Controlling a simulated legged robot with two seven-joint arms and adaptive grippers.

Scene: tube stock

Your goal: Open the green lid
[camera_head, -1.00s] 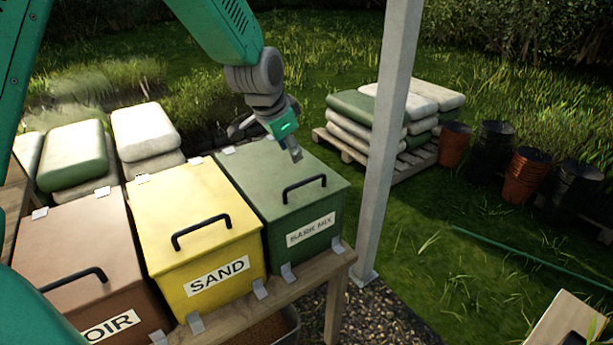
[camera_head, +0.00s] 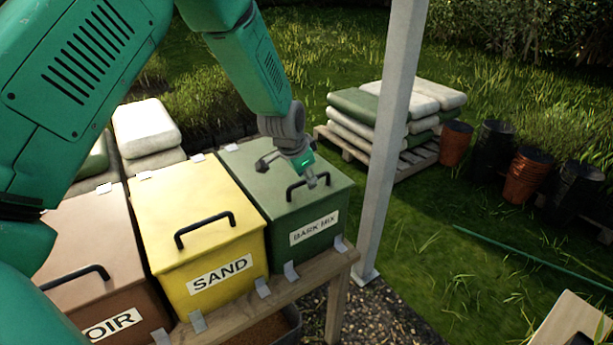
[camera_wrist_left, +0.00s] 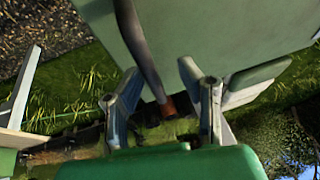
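The green lid (camera_head: 258,178) lies closed on the bin labelled BARK MIX. Its black handle (camera_head: 295,191) is near the front edge. My left gripper (camera_head: 318,183) is over the lid, at the right part of the handle. In the left wrist view the two fingers of my left gripper (camera_wrist_left: 160,88) stand apart, and the dark handle (camera_wrist_left: 138,45) shows between them. I see no finger clearly pressed on it. The lid's green surface (camera_wrist_left: 215,30) fills the top of that view. My right gripper is out of view.
A yellow SAND bin (camera_head: 205,240) and a brown bin (camera_head: 95,245) stand to the left on the wooden bench (camera_head: 325,272). A grey post (camera_head: 388,150) rises close to the right of the green bin. Stacked bags (camera_head: 370,115) lie on a pallet behind.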

